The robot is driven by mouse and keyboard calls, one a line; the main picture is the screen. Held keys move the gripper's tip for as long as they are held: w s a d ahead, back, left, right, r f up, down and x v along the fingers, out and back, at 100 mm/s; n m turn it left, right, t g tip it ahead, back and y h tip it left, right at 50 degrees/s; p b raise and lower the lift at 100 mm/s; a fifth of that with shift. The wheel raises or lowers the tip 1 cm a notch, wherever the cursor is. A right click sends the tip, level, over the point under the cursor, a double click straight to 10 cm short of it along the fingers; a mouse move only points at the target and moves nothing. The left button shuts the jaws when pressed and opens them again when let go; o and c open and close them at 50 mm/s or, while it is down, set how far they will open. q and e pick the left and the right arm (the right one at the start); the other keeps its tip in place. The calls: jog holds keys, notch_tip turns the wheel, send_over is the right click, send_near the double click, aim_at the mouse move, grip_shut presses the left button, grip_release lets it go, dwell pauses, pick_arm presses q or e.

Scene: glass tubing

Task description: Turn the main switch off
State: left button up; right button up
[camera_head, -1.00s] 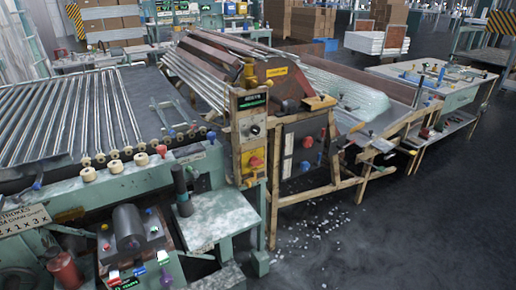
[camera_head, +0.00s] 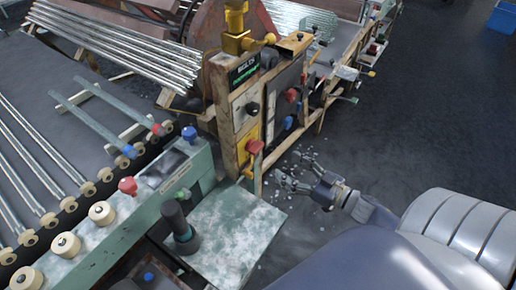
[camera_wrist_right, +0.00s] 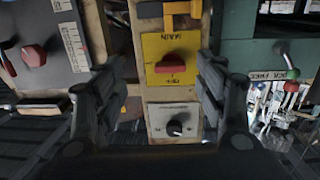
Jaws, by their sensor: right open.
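The main switch is a red knob (camera_head: 254,147) on a yellow plate (camera_head: 243,146) on the front of the wooden switch panel. In the right wrist view the red knob (camera_wrist_right: 171,63) shows between my fingers, and its yellow plate (camera_wrist_right: 155,49) appears upside down. My right gripper (camera_head: 289,170) is open and empty, to the right of the panel in the head view. In the right wrist view its two fingers (camera_wrist_right: 160,88) stand apart to either side of the switch, with no contact visible. My left gripper is not in view.
A black knob (camera_head: 252,108) on a pale plate sits above the main switch. A yellow fitting (camera_head: 240,42) tops the panel. A green-white metal table (camera_head: 225,232) stands in front, with a dark upright cylinder (camera_head: 178,222).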

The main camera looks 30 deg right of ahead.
aim_at(260, 149)
jog(key=shift+n+y, duration=0.3)
jog(key=shift+y, duration=0.3)
jog(key=w+a+r, duration=0.1)
jog(key=w, duration=0.2)
jog(key=w+a+r, duration=0.1)
jog(key=w+a, duration=0.1)
jog(key=w, duration=0.1)
jog(key=w+a+p, duration=0.1)
jog(key=w, duration=0.2)
jog(key=shift+a+r, duration=0.35)
jog(key=shift+r, duration=0.05)
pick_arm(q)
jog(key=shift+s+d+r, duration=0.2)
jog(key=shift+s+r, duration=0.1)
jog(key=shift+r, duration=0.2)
pick_arm(e)
jog(key=shift+w+a, duration=0.2)
jog(key=shift+w, duration=0.4)
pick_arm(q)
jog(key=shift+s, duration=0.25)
pick_arm(e)
jog(key=c, duration=1.1)
